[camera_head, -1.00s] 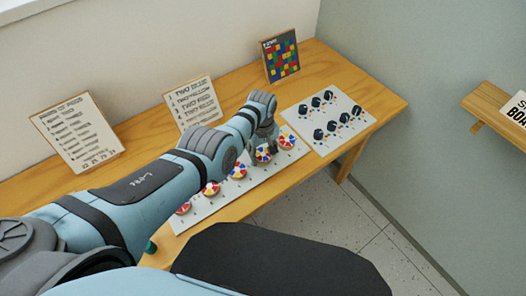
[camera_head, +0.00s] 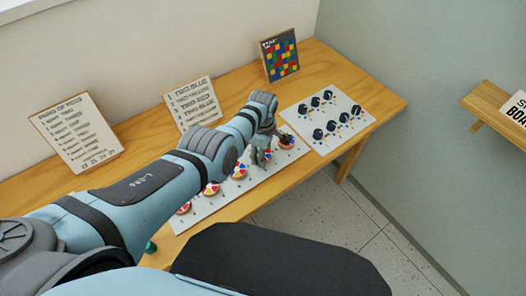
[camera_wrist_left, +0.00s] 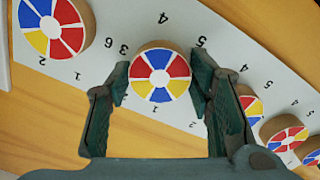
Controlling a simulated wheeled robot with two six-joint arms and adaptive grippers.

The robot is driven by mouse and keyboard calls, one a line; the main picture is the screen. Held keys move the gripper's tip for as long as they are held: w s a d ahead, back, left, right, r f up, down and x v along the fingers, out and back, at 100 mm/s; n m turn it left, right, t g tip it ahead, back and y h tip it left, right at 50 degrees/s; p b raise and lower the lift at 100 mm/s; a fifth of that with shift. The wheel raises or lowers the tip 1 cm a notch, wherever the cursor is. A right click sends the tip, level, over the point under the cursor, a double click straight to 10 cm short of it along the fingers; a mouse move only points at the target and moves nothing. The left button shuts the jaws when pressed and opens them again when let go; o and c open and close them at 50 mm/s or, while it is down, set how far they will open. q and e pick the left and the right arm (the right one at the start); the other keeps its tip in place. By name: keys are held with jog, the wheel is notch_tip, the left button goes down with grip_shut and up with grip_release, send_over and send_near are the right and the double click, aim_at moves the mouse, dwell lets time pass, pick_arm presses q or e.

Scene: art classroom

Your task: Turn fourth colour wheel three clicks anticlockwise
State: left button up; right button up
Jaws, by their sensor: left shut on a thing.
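A white board (camera_head: 219,209) with a row of several colour wheels in red, yellow, blue and white lies on the table. My left gripper (camera_wrist_left: 161,82) is shut on the fourth colour wheel (camera_wrist_left: 160,72), with one finger at each side of it in the left wrist view. In the head view, the fourth wheel (camera_head: 267,155) is partly hidden behind my left gripper (camera_head: 270,147). The fifth wheel (camera_wrist_left: 55,27) is at the upper left of the wrist view. The third wheel (camera_wrist_left: 249,105) is partly covered by a finger. My right gripper is not seen.
A second white board (camera_head: 345,137) with several dark knobs lies to the right. Two text cards (camera_head: 76,136) (camera_head: 192,104) and a coloured grid card (camera_head: 280,56) stand along the back. The wooden table's (camera_head: 385,98) right end is clear.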

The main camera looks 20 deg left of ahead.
pick_arm(q)
jog(key=shift+s+d+f, duration=0.1)
jog(key=shift+s+f, duration=0.1)
jog(key=shift+s, duration=0.05)
jog(key=o, duration=1.2)
jog(key=shift+w+r, duration=0.15)
jog(key=shift+r, duration=0.1)
jog(key=shift+w+r, duration=0.1)
jog(key=shift+r, duration=0.2)
jog(key=r, duration=1.1)
jog(key=shift+s+r, duration=0.1)
jog(key=shift+s, duration=0.1)
